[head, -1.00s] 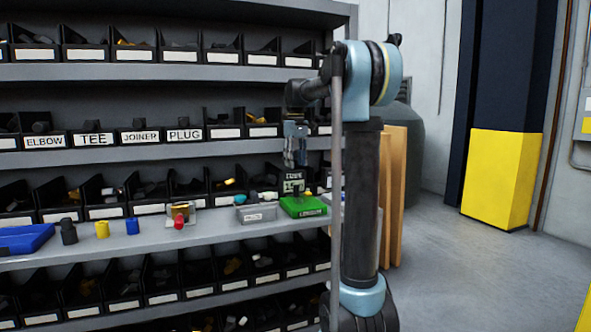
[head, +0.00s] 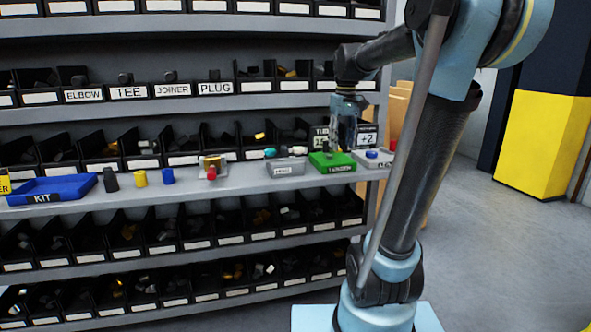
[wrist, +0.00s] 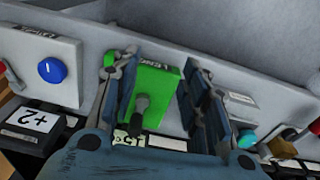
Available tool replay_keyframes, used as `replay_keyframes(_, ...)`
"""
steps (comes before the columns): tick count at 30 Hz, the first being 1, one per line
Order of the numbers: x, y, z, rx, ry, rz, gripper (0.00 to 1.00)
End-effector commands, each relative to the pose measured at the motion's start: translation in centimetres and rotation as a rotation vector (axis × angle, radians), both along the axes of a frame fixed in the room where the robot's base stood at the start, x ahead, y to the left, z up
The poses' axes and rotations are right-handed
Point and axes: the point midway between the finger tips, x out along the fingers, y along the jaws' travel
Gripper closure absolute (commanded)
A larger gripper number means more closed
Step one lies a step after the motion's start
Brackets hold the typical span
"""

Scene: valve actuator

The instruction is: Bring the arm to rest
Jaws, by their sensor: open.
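My gripper (head: 343,146) is in front of the shelf, just above a green box (head: 332,163) on the middle shelf. In the wrist view my gripper (wrist: 156,82) has its two dark fingers spread apart, with the green box (wrist: 165,82) seen between and beyond them. A dark upright stem or lever (wrist: 141,103) on the box shows between the fingers; I cannot tell whether they touch it. Nothing is visibly held. My arm reaches in from the right, bent at the elbow.
Right of the green box is a grey box with a blue button (head: 373,156); left is a grey box (head: 286,167). A red-knobbed brass part (head: 212,167), coloured cylinders and a blue kit tray (head: 52,189) stand further left. Bins fill the shelves.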

Motion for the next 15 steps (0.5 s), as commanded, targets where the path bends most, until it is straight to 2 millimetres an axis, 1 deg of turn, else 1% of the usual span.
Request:
replay_keyframes(1, -1.6, -0.3, -0.9, 0.001, -0.006, -0.014, 0.59)
replay_keyframes(3, -3.5, -0.6, -2.2, 0.003, -0.016, -0.036, 0.59)
replay_keyframes(5, -5.2, -0.9, -3.3, 0.004, -0.023, -0.054, 0.59)
replay_keyframes(9, -9.0, -1.5, -6.2, 0.009, -0.040, -0.098, 0.59)
replay_keyframes(11, -10.5, -1.7, -7.5, 0.011, -0.048, -0.115, 0.59)
replay_keyframes(15, -14.1, -2.2, -10.9, 0.015, -0.065, -0.158, 0.59)
